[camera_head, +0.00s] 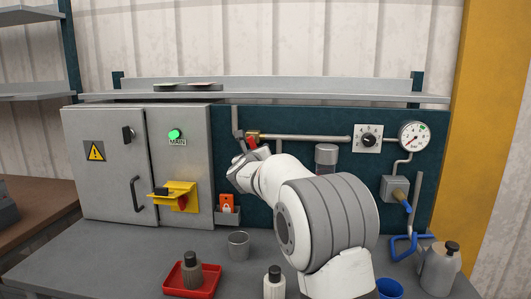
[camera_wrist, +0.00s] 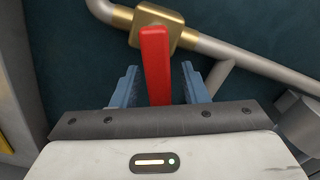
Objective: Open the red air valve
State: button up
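The red valve handle (camera_wrist: 156,66) sits on a brass valve body (camera_wrist: 151,24) in a grey pipe, seen close up in the wrist view. The handle points down from the brass body toward my gripper (camera_wrist: 157,84). My gripper's two blue-grey fingers stand on either side of the handle, with a visible gap on each side, so it is open. In the head view the red handle (camera_head: 252,143) shows small beside the brass valve body (camera_head: 253,134). My arm covers the area below and right of it, and the fingers are hard to make out there.
A grey cabinet (camera_head: 178,153) with a yellow-and-red switch (camera_head: 177,195) stands left of the valve. A pressure gauge (camera_head: 414,136) and a selector dial (camera_head: 368,138) are on the panel at right. Bottles, a metal cup (camera_head: 238,245) and a red tray (camera_head: 172,283) stand on the bench.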

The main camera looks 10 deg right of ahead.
jog(key=b+v, duration=0.2)
jog(key=v, duration=0.6)
jog(key=shift+w, duration=0.1)
jog(key=shift+c, duration=0.3)
